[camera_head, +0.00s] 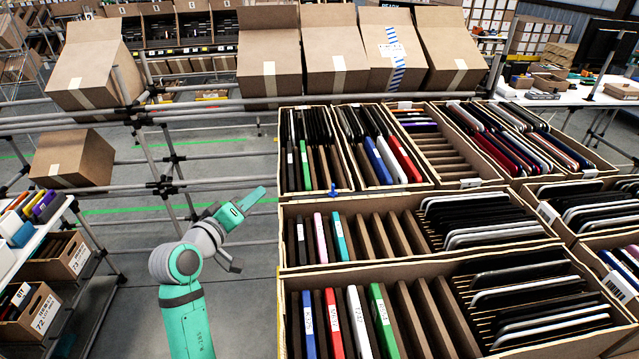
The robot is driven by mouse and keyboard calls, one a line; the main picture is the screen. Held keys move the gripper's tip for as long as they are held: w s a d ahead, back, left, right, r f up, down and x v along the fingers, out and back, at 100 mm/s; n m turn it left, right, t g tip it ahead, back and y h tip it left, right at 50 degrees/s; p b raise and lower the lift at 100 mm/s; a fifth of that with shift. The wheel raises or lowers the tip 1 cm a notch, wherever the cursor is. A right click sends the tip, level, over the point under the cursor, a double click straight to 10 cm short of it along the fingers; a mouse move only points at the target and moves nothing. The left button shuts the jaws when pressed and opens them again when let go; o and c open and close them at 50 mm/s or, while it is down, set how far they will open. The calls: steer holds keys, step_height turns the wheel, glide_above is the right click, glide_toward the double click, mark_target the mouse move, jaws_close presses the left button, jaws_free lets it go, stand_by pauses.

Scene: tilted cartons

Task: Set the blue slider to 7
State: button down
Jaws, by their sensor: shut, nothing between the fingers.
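A small blue piece (334,190), which may be the blue slider, sits on the front edge of the upper left carton, near the picture's middle. It is too small to show its shape clearly, and no scale or number is readable beside it. My gripper (260,194) is at the end of my teal and grey arm, left of the cartons. It is shut and empty, to the left of the blue piece and apart from it, pointing up and right.
Open cartons with upright tablets and folders (345,320) fill the right side. A shelf with small cartons (65,258) stands at left. Bare floor (245,300) lies around my arm.

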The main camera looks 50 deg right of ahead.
mark_target(333, 190)
steer(key=s+r+m+g+y, duration=0.55)
steer(key=s+r+y, duration=0.35)
steer(key=r, duration=0.5)
steer(key=shift+g+h, duration=0.25)
steer(key=shift+h, duration=0.25)
steer(key=x, duration=0.6)
steer(key=s+x, duration=0.1)
steer(key=x, duration=0.3)
steer(key=shift+d+r, duration=0.1)
steer(key=shift+s+d+f, duration=0.15)
steer(key=shift+s+d, duration=0.55)
steer(key=shift+d, duration=0.25)
steer(key=shift+s+d+f, duration=0.1)
steer(key=shift+s+d, duration=0.6)
steer(key=shift+d, duration=0.25)
